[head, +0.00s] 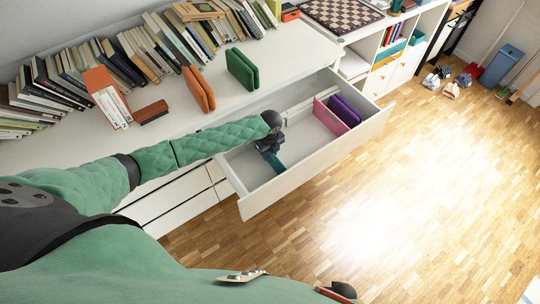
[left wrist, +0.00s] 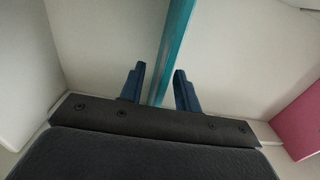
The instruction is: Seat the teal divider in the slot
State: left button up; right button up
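The teal divider (head: 278,162) is inside the open drawer (head: 318,150), below my left gripper and partly hidden by it. In the left wrist view the teal divider (left wrist: 172,50) is a narrow strip running between the fingers. My left gripper (head: 270,147) is low in the drawer. Its two blue fingers (left wrist: 160,88) are apart, one on each side of the divider, with gaps visible on both sides. The slot is not visible, so I cannot tell whether the divider sits in it.
A pink divider (head: 331,117) stands in the drawer's right part, beside purple folded items (head: 345,109). Orange (head: 199,90) and green (head: 242,70) folded items stand on the cabinet top (head: 168,88). Books (head: 135,58) line the wall. The floor (head: 370,200) in front is clear.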

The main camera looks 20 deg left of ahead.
pick_arm(q)
jog(key=shift+f, duration=0.2)
grip_shut()
jog(key=shift+r, duration=0.1)
